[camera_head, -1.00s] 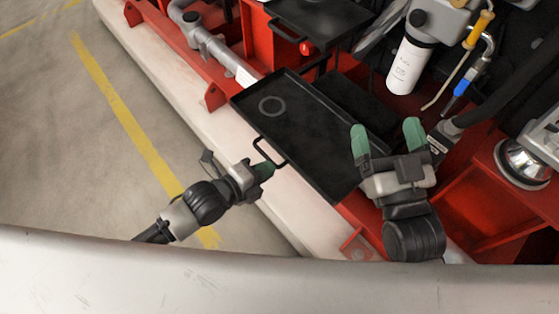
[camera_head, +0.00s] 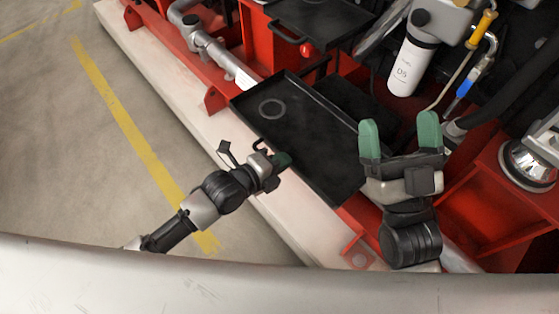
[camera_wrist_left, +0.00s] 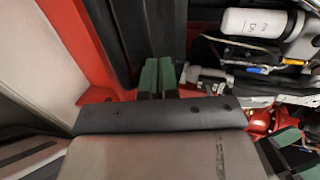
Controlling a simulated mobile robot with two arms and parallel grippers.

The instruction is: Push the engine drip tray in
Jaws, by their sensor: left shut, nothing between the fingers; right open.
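The engine drip tray (camera_head: 315,160) is a shallow black tray with a ring mark on its floor, sticking out past the red frame in the head view. In the left wrist view the shut green fingers (camera_wrist_left: 157,77) point at dark surfaces. My right gripper (camera_head: 399,135) is open and empty, over the tray's right end; its fingers also show in the left wrist view (camera_wrist_left: 290,148).
A second black tray (camera_head: 325,18) with a handle lies further back. A white filter (camera_head: 404,68), a blue-handled valve (camera_head: 464,88) and red frame parts (camera_head: 485,205) stand at the right. A pale base ledge (camera_head: 165,70) runs along the front; the floor at left is clear.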

